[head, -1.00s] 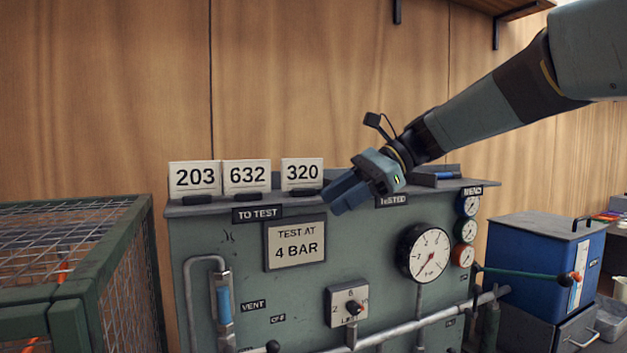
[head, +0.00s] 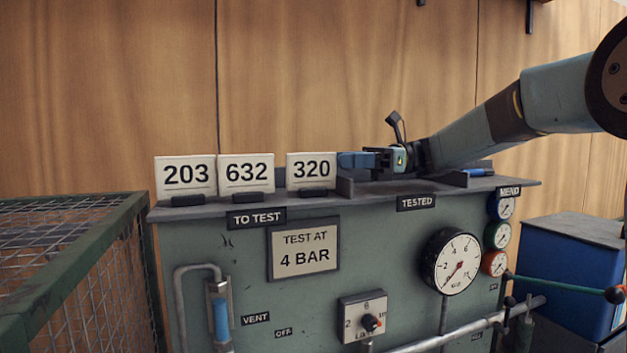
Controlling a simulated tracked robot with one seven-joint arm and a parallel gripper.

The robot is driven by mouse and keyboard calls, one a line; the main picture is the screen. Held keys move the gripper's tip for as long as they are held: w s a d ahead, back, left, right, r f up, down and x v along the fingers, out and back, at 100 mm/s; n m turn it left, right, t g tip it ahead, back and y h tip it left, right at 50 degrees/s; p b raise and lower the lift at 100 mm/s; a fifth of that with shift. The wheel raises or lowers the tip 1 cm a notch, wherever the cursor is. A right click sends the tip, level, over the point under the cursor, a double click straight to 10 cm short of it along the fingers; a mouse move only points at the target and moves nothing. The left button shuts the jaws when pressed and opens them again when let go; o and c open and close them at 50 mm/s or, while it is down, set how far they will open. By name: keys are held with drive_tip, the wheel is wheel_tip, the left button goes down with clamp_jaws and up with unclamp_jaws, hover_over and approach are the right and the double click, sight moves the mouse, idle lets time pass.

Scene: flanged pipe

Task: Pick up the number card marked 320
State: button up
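The white card marked 320 (head: 311,168) stands upright in a dark holder on the top shelf of the green test panel. It is the rightmost of the cards above the TO TEST label (head: 257,217). My gripper (head: 343,160) is level with it, its blue fingers pointing left at the card's right edge. The fingertips look very near or at that edge; I cannot tell whether they touch. The fingers are seen side-on, so the gap between them is hidden.
Cards 203 (head: 186,176) and 632 (head: 246,173) stand to the left. A low dark divider (head: 345,187) rises just right of card 320. The shelf above the TESTED label (head: 416,203) has no card in view. A mesh cage (head: 75,250) stands at left.

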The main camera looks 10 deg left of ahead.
sight(312, 187)
drive_tip(key=shift+f, duration=0.95)
drive_tip(key=x, duration=0.7)
drive_tip(key=shift+s+a, duration=0.15)
drive_tip(key=shift+a, duration=0.1)
drive_tip(key=shift+c, duration=0.2)
clamp_jaws()
